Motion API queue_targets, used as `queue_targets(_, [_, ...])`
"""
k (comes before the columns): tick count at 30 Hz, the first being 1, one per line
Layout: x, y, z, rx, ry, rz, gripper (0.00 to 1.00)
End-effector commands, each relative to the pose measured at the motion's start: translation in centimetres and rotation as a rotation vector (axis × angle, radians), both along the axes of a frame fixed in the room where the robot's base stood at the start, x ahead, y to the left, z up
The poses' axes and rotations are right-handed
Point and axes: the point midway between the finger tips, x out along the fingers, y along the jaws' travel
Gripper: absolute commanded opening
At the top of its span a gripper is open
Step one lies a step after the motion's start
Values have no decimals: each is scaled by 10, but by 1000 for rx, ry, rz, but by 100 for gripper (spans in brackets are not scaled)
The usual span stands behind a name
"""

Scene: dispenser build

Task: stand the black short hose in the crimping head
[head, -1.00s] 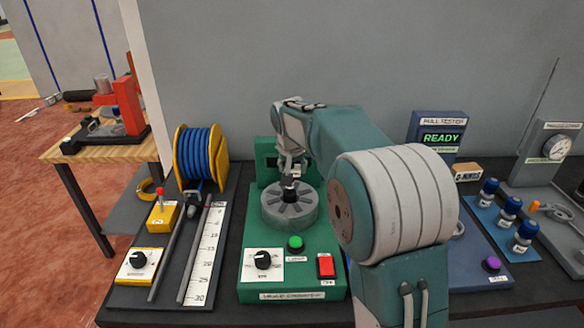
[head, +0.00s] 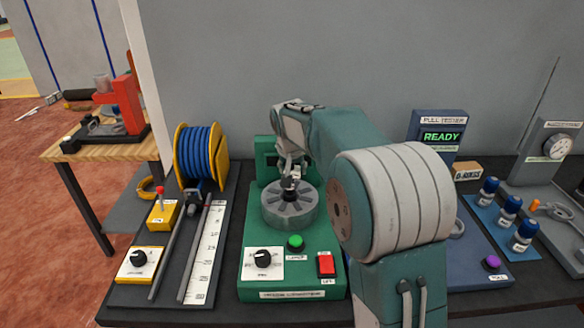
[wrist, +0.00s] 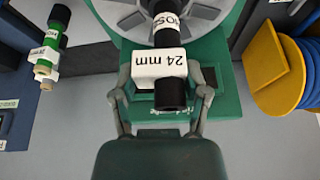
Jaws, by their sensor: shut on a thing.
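The black short hose (wrist: 170,95) carries a white label reading 24 mm. In the wrist view it lies between the two fingers of my gripper (wrist: 163,92), which are shut on it. Its far end points at the middle of the crimping head, the grey slotted disc (head: 272,212) on the green machine. The disc also shows at the top of the wrist view (wrist: 206,12). In the head view my gripper (head: 291,183) is right over the disc's centre, with the hose about upright. I cannot tell how deep its lower end sits.
The green machine has a dial (head: 263,259), a green button (head: 295,242) and a red switch (head: 326,265) in front. A blue hose reel (head: 202,155) stands left. The pull tester (head: 436,135) stands right, beyond my arm.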

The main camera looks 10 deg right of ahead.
Motion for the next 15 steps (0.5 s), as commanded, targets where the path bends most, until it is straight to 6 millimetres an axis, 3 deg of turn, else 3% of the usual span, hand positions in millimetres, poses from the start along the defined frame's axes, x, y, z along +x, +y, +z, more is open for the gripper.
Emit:
queue_targets(4, [0, 0, -2, 0, -1, 0, 0])
queue_targets(5, [0, 0, -2, -1, -2, 0, 68])
queue_targets(6, [0, 0, -2, -1, -2, 0, 74])
queue_targets(15, [0, 0, -3, 0, 1, 0, 74])
